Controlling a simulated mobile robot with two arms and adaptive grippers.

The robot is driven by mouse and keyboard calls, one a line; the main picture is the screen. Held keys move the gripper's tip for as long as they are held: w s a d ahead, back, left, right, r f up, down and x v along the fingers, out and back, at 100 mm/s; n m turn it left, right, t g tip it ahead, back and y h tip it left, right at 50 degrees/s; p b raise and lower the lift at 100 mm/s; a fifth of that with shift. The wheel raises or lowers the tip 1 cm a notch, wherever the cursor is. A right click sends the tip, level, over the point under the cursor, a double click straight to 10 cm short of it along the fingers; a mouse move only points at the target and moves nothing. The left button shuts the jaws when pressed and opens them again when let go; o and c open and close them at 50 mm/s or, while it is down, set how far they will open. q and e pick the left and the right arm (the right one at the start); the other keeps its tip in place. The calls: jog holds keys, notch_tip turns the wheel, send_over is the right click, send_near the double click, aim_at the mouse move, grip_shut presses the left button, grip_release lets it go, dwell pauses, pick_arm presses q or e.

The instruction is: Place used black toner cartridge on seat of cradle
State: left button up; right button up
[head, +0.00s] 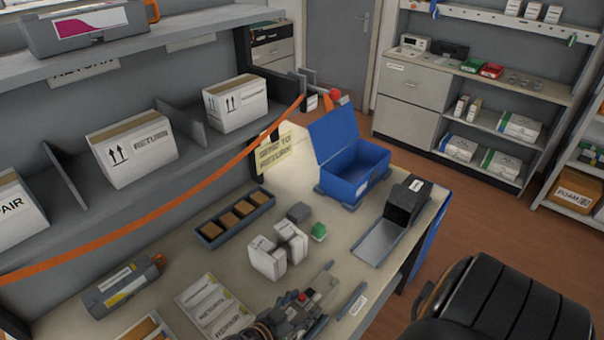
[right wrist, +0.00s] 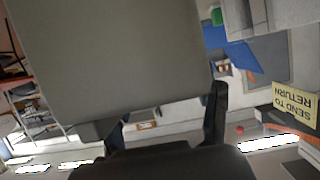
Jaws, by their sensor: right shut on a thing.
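My right gripper (head: 295,316) is low in the head view, over the front part of the bench. In the right wrist view its dark fingers (right wrist: 165,125) are shut on a large plain grey body (right wrist: 120,60), which I take to be the used black toner cartridge. That body fills much of this view, so its label and far side are hidden. In the head view the gripper area is cluttered and the held outline is unclear. A grey sloping tray with a dark box at its upper end (head: 385,238) stands at the bench's right edge; I cannot tell whether this is the cradle. My left gripper is not in view.
Behind are an open blue bin (head: 362,178) and a divided tray (head: 235,222). A yellow-labelled cartridge (head: 124,286) lies left. An orange strap (head: 160,213) crosses the shelf front.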

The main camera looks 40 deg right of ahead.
aim_at(302, 311)
notch_tip(302, 311, down, 3)
jog(key=shift+w+f+b, duration=0.1)
jog(key=shift+f+b, duration=0.05)
jog(key=shift+b, duration=0.65)
jog(key=o, duration=1.5)
